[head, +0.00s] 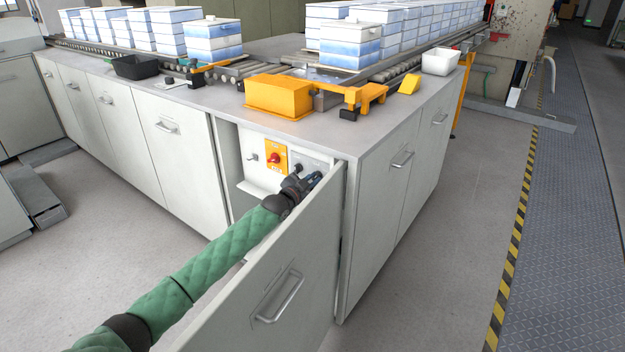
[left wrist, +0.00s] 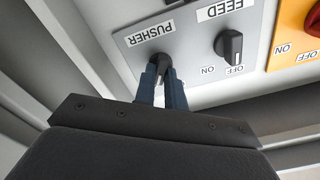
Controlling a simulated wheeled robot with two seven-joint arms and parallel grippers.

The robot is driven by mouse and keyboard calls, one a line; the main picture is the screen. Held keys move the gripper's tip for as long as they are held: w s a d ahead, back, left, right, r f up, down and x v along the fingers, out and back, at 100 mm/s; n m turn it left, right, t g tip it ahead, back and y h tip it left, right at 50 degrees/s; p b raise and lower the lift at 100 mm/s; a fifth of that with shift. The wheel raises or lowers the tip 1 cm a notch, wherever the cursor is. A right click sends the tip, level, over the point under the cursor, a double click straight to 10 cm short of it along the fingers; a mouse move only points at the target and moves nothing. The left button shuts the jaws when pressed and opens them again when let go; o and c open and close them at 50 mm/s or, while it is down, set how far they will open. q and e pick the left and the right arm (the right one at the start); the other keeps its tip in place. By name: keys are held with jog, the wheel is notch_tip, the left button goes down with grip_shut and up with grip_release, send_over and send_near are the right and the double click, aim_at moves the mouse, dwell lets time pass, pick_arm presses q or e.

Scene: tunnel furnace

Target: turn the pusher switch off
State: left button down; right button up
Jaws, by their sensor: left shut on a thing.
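The pusher switch (left wrist: 162,62) is a dark rotary knob beside an upside-down PUSHER label on a grey panel (left wrist: 190,25) in the left wrist view. My left gripper (left wrist: 162,78) is shut on this knob, with a blue-grey finger on either side. In the head view my left gripper (head: 312,180) reaches into the open cabinet bay and hides the pusher switch. My right gripper is not in view.
The feed switch (left wrist: 230,45) sits next to the pusher switch. Farther along is a yellow plate (head: 269,146) with a red knob (head: 274,158). The open cabinet door (head: 235,310) stands close to my left forearm. Stacked boxes (head: 350,45) rest on the rollers above.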

pick_arm(q)
jog(key=n, duration=0.3)
jog(key=shift+f, duration=0.15)
jog(key=shift+a+n, duration=0.1)
jog(key=shift+n, duration=1.5)
jog(key=c, duration=1.5)
grip_release()
jog(key=shift+o, duration=0.2)
jog(key=shift+a, duration=0.1)
